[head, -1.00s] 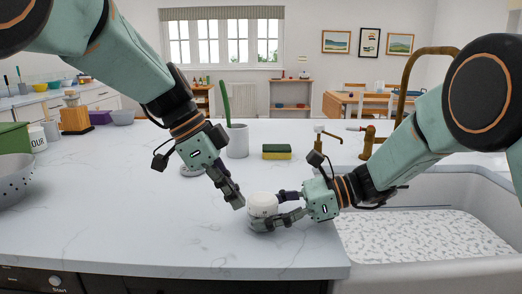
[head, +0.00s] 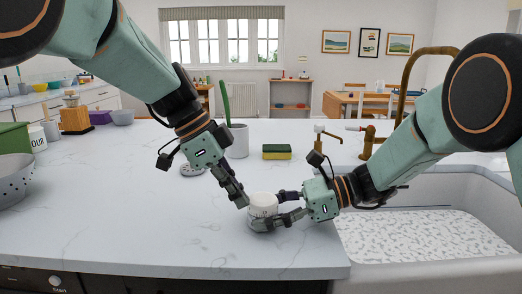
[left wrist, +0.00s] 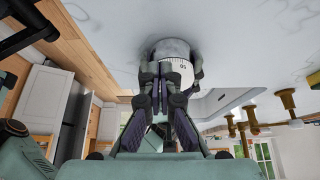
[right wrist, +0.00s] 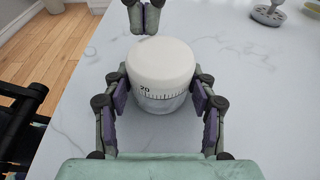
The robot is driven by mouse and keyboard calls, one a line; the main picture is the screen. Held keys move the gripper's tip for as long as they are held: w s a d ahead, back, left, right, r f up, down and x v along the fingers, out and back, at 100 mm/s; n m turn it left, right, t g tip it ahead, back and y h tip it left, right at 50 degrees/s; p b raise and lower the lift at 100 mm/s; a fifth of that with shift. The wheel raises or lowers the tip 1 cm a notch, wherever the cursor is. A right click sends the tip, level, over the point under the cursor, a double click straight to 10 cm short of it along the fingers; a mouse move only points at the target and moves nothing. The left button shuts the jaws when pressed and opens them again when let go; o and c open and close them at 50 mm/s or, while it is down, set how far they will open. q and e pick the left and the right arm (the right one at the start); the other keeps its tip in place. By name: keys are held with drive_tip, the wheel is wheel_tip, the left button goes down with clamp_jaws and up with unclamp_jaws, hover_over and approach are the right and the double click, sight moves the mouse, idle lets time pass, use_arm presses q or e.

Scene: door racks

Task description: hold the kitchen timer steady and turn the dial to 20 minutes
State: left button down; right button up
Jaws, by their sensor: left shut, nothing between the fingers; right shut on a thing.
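The kitchen timer (head: 263,203) is a white dial on a grey base, standing upright on the counter near its front edge. In the right wrist view the timer (right wrist: 160,75) shows a tick scale with a 20 at its left. My right gripper (head: 277,207) is shut around its lower part, one finger on each side (right wrist: 160,98). My left gripper (head: 242,203) is shut and empty, its fingertips close to the dial's left side. In the left wrist view the closed fingers (left wrist: 163,88) partly cover the timer; I cannot tell whether they touch it.
A sponge (head: 276,152) and a grey pot with a green plant (head: 238,140) stand behind. The sink (head: 430,235) and brass tap (head: 370,142) are at the right. A colander (head: 12,182) is at the far left. The counter's left middle is clear.

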use_arm(q)
drive_tip(key=shift+d, duration=0.15)
idle(0.4)
drive_tip(key=shift+w, duration=0.2)
drive_tip(key=shift+w, duration=0.35)
drive_tip(key=shift+w, duration=0.3)
drive_tip(key=shift+w, duration=0.65)
idle(0.4)
